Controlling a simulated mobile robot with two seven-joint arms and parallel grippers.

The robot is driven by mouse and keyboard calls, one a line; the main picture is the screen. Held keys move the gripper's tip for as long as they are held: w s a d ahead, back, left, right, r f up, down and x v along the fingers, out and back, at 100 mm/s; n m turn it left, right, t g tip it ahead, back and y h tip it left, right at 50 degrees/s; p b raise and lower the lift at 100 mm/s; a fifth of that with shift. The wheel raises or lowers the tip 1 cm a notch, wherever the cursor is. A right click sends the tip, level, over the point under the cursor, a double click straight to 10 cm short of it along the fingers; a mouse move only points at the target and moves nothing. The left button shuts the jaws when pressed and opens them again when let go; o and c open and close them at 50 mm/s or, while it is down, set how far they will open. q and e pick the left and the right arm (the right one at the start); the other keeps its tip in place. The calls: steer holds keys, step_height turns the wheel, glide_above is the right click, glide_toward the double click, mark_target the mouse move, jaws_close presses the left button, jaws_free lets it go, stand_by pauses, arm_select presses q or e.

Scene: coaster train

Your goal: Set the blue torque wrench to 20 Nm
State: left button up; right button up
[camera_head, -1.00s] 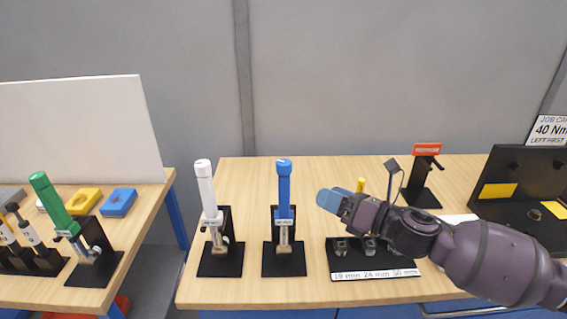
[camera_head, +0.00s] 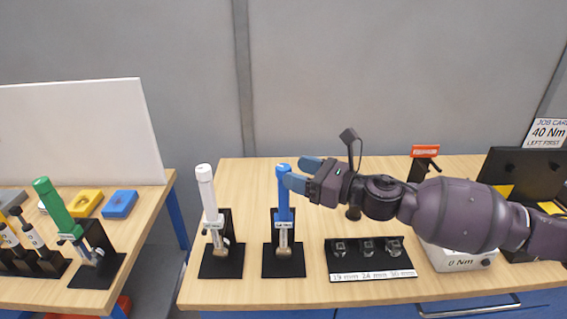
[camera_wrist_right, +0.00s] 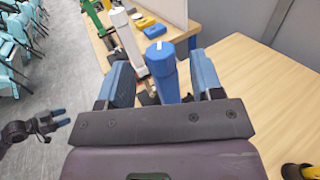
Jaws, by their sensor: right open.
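The blue torque wrench (camera_head: 284,205) stands upright in a black stand, second from the left on the wooden table. Its blue handle (camera_wrist_right: 163,70) also shows in the right wrist view. My right gripper (camera_head: 300,174) is open at the upper handle, coming from the right. In the wrist view the handle top lies between the two blue fingers of the right gripper (camera_wrist_right: 163,82), with a gap on both sides. The small label on the wrench is too small to read. My left gripper (camera_wrist_right: 60,117) hangs low at the left of the wrist view, away from the wrench.
A white wrench (camera_head: 207,197) stands just left of the blue one. A socket tray (camera_head: 370,262) and a white box (camera_head: 455,262) reading "0 Nm" sit to the right. A job card (camera_head: 548,132) reads 40 Nm, left first. A green wrench (camera_head: 55,208) stands on the left table.

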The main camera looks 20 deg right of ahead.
mark_target(284, 167)
steer(key=x, duration=0.3)
steer(key=shift+w+a+p, duration=0.1)
steer(key=shift+a+p, duration=0.05)
steer(key=shift+p, duration=0.2)
arm_select(q)
steer(key=shift+s, duration=0.4)
arm_select(e)
steer(key=shift+w+a, duration=0.3)
steer(key=c, duration=0.9)
